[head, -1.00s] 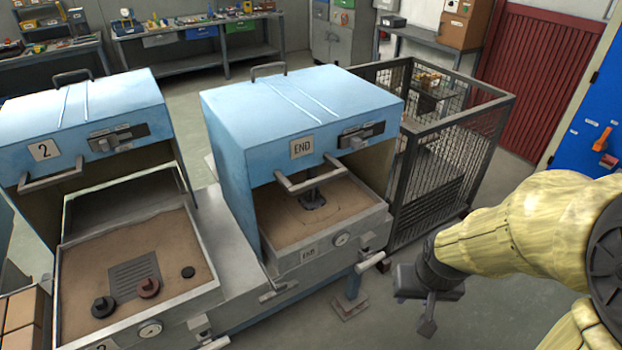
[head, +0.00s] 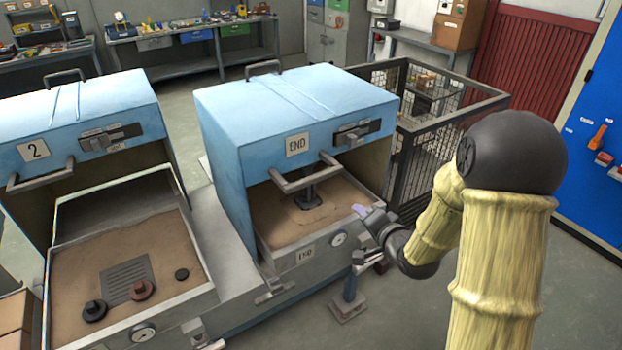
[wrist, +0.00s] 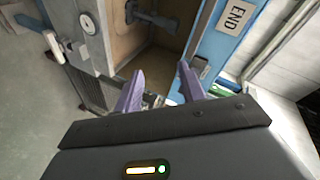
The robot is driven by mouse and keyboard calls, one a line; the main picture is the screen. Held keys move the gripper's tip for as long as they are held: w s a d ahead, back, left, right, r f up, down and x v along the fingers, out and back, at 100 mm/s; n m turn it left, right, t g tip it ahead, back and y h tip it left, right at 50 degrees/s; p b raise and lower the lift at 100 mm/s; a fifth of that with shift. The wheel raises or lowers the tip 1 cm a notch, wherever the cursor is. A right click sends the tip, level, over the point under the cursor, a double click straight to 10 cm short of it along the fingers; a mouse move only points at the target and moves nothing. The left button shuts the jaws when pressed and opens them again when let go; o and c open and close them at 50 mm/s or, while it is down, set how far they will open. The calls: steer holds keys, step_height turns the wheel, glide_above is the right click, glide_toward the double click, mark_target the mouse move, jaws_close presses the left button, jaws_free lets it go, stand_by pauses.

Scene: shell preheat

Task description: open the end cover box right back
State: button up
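The blue end cover box (head: 300,105), with an END plate, sits over the sand-filled end tray (head: 290,250). Its front opening shows the sand bed and a dark upright fitting inside. A grey bar handle (head: 305,176) juts from its lower front edge. My gripper (head: 362,212) is at the tray's right front corner, lower than the handle and right of it, apart from it. In the wrist view my gripper (wrist: 160,68) has its two purple fingers spread with nothing between them. The blue cover (wrist: 212,45) shows beyond them at the right; the handle is not clear there.
Cover box 2 (head: 80,125) and its sand tray stand at the left. A wire mesh cage (head: 425,160) stands close behind my gripper, right of the end box. Open floor lies at front right.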

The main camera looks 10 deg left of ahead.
steer(key=a+m+y, duration=0.1)
steer(key=a+m+t+y, duration=0.1)
steer(key=y, duration=0.1)
steer(key=a+r+m+y, duration=0.1)
steer(key=a+y, duration=0.1)
steer(key=shift+w+t+b, duration=0.25)
steer(key=shift+t+b, duration=0.1)
steer(key=shift+t, duration=0.05)
steer(key=shift+a, duration=0.1)
